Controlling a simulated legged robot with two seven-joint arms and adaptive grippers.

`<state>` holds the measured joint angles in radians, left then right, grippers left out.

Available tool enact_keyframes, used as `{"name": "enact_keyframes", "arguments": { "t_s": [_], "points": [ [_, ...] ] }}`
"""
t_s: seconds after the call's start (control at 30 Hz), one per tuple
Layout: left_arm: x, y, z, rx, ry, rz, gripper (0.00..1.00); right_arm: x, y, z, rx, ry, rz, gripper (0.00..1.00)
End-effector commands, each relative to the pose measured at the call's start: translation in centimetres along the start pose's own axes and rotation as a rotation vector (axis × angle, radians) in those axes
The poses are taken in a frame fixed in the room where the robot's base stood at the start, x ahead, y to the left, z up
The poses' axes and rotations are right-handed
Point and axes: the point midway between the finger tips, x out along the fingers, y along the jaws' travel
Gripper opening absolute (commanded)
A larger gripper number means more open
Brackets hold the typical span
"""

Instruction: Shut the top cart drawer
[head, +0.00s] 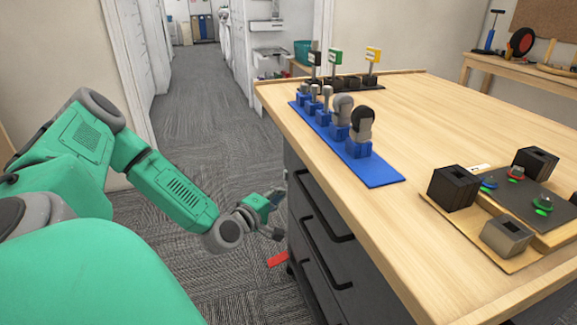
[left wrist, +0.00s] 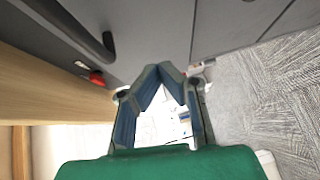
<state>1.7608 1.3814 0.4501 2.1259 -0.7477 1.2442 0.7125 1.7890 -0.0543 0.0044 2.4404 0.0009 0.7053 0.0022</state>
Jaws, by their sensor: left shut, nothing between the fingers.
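The cart (head: 402,262) has a light wood top and dark grey drawers with black bar handles. The top drawer's front (head: 303,187) is just under the wood top; from here I cannot tell how far it stands out, if at all. A grey front with a dark handle (left wrist: 108,42) also shows in the left wrist view. My left gripper (head: 276,214) is beside the drawer side of the cart, near its far end, below the top's edge. Its fingers meet at the tips in the left wrist view (left wrist: 165,72), with nothing between them. My right gripper is not in view.
A blue rack (head: 372,172) with tools, a signed stand at the back and a board with black blocks (head: 455,188) stand on the cart top. A red piece (head: 278,259) shows low beside the cart. The carpet aisle (head: 205,110) is clear.

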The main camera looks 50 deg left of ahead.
Motion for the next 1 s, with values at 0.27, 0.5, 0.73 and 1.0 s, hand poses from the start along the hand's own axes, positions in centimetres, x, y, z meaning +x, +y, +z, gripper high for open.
{"name": "enact_keyframes", "arguments": {
  "t_s": [0.27, 0.5, 0.73, 1.0],
  "points": [
    [0.0, 0.1, -7.1, -0.080, 0.141, 0.115, 0.00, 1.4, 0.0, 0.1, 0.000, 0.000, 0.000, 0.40],
    [3.6, 0.6, -7.5, -0.078, 0.140, 0.118, 0.00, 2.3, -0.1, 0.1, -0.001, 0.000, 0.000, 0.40],
    [8.4, 1.3, -7.9, -0.073, 0.141, 0.118, 0.00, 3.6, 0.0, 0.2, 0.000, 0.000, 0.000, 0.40],
    [11.8, 1.5, -6.6, -0.079, 0.139, 0.113, 0.00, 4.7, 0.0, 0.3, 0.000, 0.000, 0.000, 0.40]
  ]
}}
